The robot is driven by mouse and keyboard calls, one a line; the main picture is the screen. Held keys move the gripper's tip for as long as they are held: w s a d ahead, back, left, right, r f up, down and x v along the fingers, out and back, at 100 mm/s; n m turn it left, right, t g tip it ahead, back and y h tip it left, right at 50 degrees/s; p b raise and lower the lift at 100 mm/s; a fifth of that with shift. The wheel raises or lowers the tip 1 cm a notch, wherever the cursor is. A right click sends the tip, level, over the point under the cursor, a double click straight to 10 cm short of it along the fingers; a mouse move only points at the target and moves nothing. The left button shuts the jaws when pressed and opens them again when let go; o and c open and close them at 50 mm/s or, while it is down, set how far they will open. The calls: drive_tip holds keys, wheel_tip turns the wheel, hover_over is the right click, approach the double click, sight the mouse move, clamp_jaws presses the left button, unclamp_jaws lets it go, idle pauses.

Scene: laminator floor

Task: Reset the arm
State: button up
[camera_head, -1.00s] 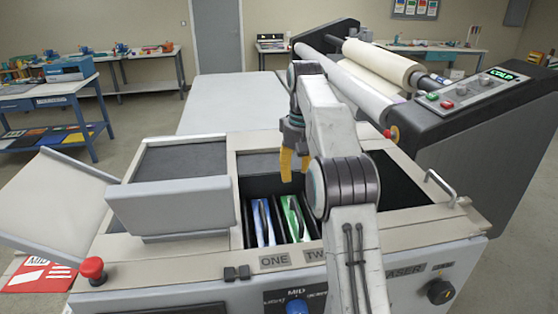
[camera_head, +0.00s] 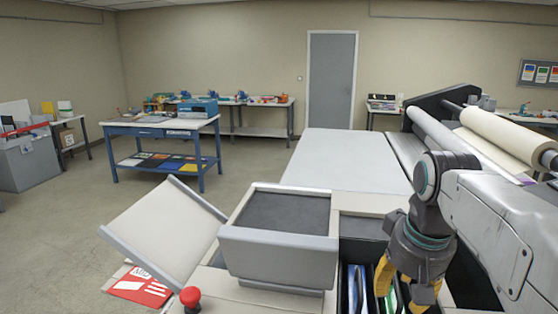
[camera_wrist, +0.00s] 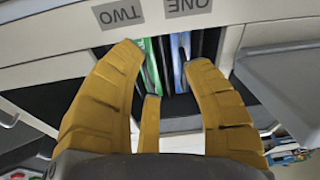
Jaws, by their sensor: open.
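My gripper (camera_head: 404,286) is at the lower right of the head view, with its yellow fingers pointing down over the machine's open bin. In the wrist view my gripper (camera_wrist: 165,70) has its yellow fingers spread apart with nothing between them. Beyond the fingertips lie a green pouch (camera_wrist: 149,65) and a blue pouch (camera_wrist: 178,62) in the slots below the ONE and TWO labels (camera_wrist: 150,12).
A grey padded lid box (camera_head: 278,240) and a tilted feed tray (camera_head: 165,230) stand left of the bin. A red button (camera_head: 190,297) sits at the front. The cream roll (camera_head: 505,135) is at the right. Open floor lies left, around the blue table (camera_head: 165,135).

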drive_tip(key=s+a+f+t, duration=0.1)
drive_tip(key=s+f, duration=0.3)
drive_tip(key=s, duration=0.3)
drive_tip(key=s+a+f+n+t, duration=0.1)
drive_tip(key=s+a+f, duration=0.1)
drive_tip(key=s+f, duration=0.3)
drive_tip(key=shift+s+a+f, duration=0.15)
drive_tip(key=shift+s+f, duration=0.1)
drive_tip(key=shift+s, duration=1.35)
